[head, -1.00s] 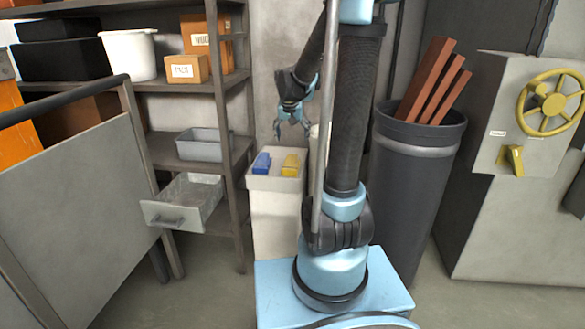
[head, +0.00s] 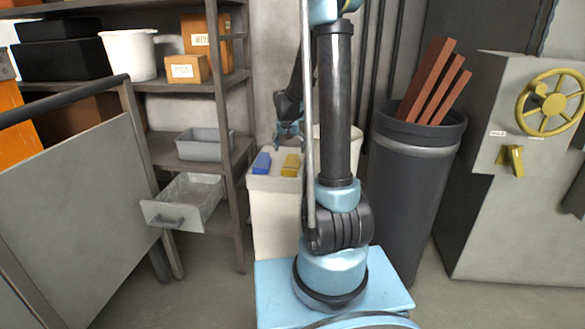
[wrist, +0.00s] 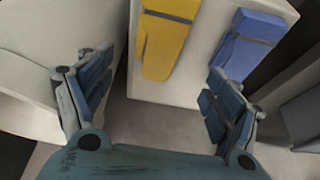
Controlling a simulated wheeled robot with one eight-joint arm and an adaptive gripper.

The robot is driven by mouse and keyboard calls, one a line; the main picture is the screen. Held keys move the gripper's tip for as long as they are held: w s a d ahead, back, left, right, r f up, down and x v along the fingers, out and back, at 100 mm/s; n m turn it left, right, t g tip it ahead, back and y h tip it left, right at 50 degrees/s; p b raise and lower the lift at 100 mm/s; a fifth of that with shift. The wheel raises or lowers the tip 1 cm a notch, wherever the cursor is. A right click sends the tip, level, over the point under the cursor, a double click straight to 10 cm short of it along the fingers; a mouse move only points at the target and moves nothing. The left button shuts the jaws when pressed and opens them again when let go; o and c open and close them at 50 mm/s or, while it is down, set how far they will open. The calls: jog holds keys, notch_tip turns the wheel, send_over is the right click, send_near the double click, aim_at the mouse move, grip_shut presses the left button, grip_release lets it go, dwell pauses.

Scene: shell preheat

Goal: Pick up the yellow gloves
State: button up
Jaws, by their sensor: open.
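The yellow gloves (head: 291,165) lie on top of a pale cabinet (head: 274,215), to the right of a pair of blue gloves (head: 262,163). In the wrist view the yellow gloves (wrist: 166,42) are at the top middle, with a dark band across them, and the blue gloves (wrist: 248,45) are to their right. My gripper (wrist: 152,108) is open and empty, its two fingers spread wide. In the head view my gripper (head: 289,135) is just above the yellow gloves, apart from them as far as I can tell.
A shelf rack (head: 238,165) with boxes and a grey bin (head: 204,145) stands left of the cabinet. A pulled-out drawer (head: 178,216) juts forward. A dark barrel (head: 412,190) with reddish bars stands right. Another pale surface (wrist: 55,50) lies left in the wrist view.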

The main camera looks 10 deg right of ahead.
aim_at(292, 162)
jog(key=x, duration=0.4)
jog(key=shift+x, duration=2.95)
jog(key=shift+s+d, duration=0.15)
jog(key=shift+s, duration=0.05)
jog(key=c, duration=1.3)
